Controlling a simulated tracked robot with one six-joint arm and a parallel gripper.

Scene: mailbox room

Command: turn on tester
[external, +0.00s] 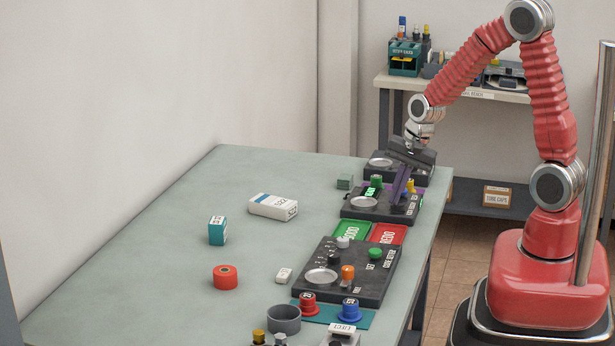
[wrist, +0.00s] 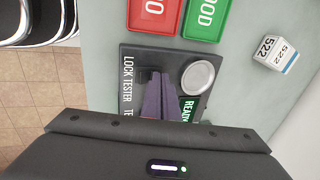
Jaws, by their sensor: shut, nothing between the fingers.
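The lock tester (external: 360,208) is a dark panel on the far right part of the table. It has a round silver dish (wrist: 198,77) and a green lit display reading READY (wrist: 188,108). A yellow knob (external: 411,186) and a green block or knob (external: 376,181) show at its back in the external view. My gripper (wrist: 157,78) is shut and empty, its purple fingers pointing down over the tester beside the dish. The fingers hide part of the panel, and I cannot tell whether they touch it. A small dark part (wrist: 143,75) shows beside the fingertips.
Green (external: 350,231) and red (external: 388,234) trays lie just in front. A larger dark panel (external: 375,290) with knobs stands nearer. A white box (external: 273,206), teal box (external: 217,231) and red roll (external: 225,277) stand left. The table's left side is mostly clear.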

